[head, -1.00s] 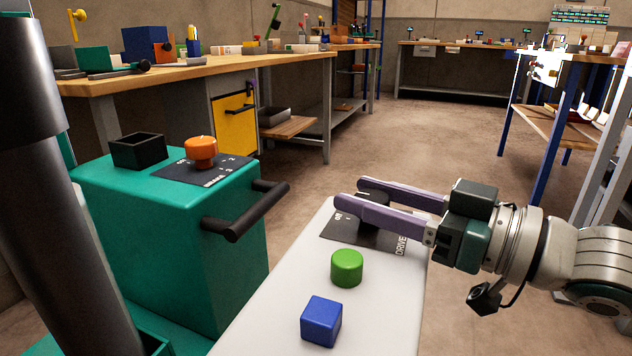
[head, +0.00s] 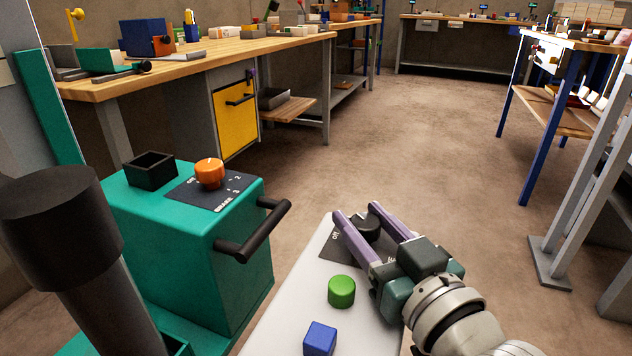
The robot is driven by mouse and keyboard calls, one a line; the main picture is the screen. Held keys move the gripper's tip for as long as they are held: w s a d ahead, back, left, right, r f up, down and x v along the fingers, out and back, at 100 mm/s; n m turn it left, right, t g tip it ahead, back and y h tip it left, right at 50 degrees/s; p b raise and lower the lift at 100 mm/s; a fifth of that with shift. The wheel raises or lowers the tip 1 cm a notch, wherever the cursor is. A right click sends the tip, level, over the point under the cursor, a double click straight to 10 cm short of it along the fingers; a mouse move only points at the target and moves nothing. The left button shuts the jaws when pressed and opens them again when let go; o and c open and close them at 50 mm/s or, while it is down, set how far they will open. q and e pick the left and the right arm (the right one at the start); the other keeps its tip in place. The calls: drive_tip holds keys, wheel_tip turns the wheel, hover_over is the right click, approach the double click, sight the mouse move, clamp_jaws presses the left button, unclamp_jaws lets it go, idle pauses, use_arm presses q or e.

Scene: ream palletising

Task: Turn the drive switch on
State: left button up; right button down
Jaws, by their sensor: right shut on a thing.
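The drive switch (head: 368,228) is a black knob on a dark plate (head: 333,246) lettered "on", on top of a white panel (head: 283,311). My right gripper (head: 358,213) reaches in from the lower right with its two purple fingers on either side of the knob, shut on it. The fingers and hand hide part of the knob and most of the plate's lettering, so I cannot read the knob's setting. My left gripper is not in view.
A green round block (head: 341,291) and a blue cube (head: 320,339) lie on the panel near the hand. Left of it stands a teal box (head: 190,250) with an orange knob (head: 209,173), a black open bin (head: 151,171) and a black handle (head: 255,232). Open floor lies beyond.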

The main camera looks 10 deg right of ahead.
idle(0.4)
drive_tip(key=shift+c, duration=1.7)
unclamp_jaws()
drive_tip(key=s+p, duration=0.1)
drive_tip(key=s, duration=0.2)
drive_tip(key=s+d+p, duration=0.1)
drive_tip(key=s, duration=0.2)
drive_tip(key=s+p, duration=0.1)
drive_tip(key=s, duration=0.2)
drive_tip(key=shift+s+d, duration=0.25)
drive_tip(key=shift+s, duration=0.15)
